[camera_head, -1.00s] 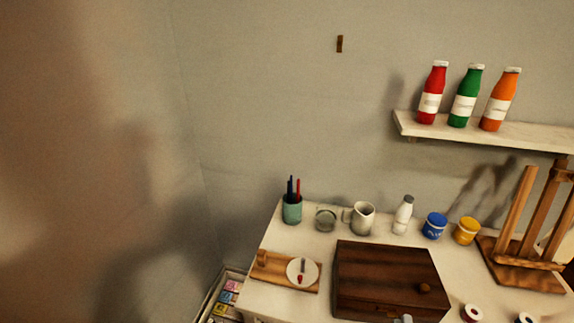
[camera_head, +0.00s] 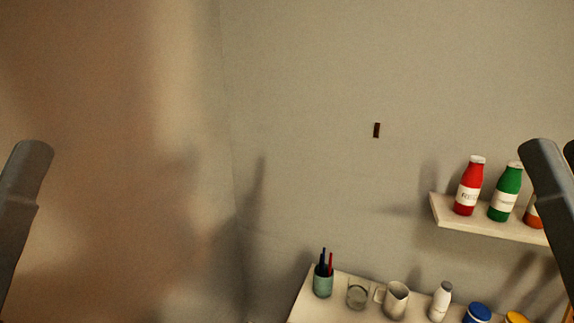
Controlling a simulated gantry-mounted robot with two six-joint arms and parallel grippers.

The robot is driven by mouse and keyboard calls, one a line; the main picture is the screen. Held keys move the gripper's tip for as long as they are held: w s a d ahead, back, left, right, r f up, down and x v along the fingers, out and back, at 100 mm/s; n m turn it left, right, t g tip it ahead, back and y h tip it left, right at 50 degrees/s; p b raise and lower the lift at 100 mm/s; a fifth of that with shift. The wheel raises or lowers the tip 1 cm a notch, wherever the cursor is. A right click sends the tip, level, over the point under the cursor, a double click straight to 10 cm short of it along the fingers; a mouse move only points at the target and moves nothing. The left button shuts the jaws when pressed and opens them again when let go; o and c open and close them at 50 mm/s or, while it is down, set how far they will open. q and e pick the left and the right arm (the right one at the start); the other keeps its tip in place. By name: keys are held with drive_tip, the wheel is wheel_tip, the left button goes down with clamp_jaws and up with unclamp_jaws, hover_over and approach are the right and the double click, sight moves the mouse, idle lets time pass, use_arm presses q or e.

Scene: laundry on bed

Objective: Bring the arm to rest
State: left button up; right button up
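A dark grey link of my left arm (camera_head: 22,195) stands at the left edge of the head view. A similar link of my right arm (camera_head: 552,190) stands at the right edge and covers part of the shelf and an orange bottle (camera_head: 532,218). Both links rise from below and end in rounded tops. Neither gripper's fingers show, so their state and anything they hold are hidden. No laundry or bed is in view.
A wall shelf (camera_head: 470,228) carries a red bottle (camera_head: 468,188) and a green bottle (camera_head: 505,195). Below, a white table (camera_head: 310,300) holds a pen cup (camera_head: 323,283), a glass (camera_head: 358,294), a pitcher (camera_head: 395,300), a white bottle (camera_head: 440,302) and paint jars.

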use_arm(q)
wheel_tip(320, 180, up, 29)
drive_tip(key=p, duration=2.6)
drive_tip(key=shift+r, duration=0.2)
drive_tip(key=shift+f, duration=0.1)
drive_tip(key=shift+o, duration=0.3)
drive_tip(key=shift+s, duration=0.1)
